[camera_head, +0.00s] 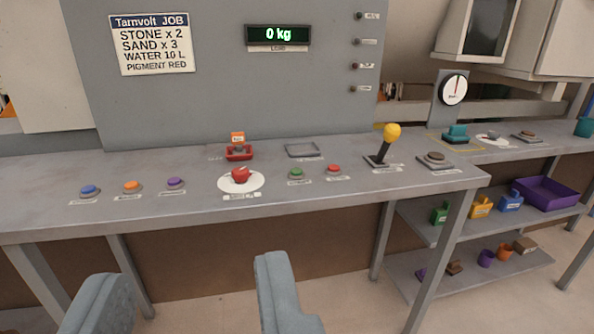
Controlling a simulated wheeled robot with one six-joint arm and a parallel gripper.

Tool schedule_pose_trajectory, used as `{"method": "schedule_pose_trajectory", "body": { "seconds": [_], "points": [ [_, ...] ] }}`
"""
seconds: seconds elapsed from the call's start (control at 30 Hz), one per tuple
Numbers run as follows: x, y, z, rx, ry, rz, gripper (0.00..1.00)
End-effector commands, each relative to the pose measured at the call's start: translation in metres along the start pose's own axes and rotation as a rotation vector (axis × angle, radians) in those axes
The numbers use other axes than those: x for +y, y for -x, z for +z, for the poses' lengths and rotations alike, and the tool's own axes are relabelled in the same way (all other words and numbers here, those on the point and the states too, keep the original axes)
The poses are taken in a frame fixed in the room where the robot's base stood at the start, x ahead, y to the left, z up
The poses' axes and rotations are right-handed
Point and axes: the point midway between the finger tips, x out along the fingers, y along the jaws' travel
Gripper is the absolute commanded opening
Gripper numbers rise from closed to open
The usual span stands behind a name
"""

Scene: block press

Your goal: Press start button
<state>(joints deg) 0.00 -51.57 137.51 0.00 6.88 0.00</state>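A green button (296,173) sits on the front part of the grey console table (386,205), right of centre. A small label in front of it is too small to read. A red button (333,169) is just right of it. A large red mushroom button (240,175) on a white disc is to its left. My gripper (188,270) is open and empty at the bottom of the view. Its two grey fingers are wide apart, in front of the table's front edge and touching none of the buttons.
Blue (89,191), orange (132,187) and purple (175,184) buttons stand at the left. A yellow-knobbed lever (391,134) rises right of the red button, beside a brown button (435,159). Shelves (480,275) hold small items. A display (278,34) reads "0 kg".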

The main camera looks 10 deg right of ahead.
Motion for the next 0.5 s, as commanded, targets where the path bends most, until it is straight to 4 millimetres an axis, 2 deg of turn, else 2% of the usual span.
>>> {"method": "schedule_pose_trajectory", "body": {
  "seconds": [0.2,0.4,0.5],
  "points": [
    [0.0000,0.0000,0.0000,0.000,0.000,0.000,0.36],
    [0.0000,0.0000,0.0000,0.000,0.000,0.000,0.00],
    [0.0000,0.0000,0.0000,0.000,0.000,0.000,0.00]
  ]
}}
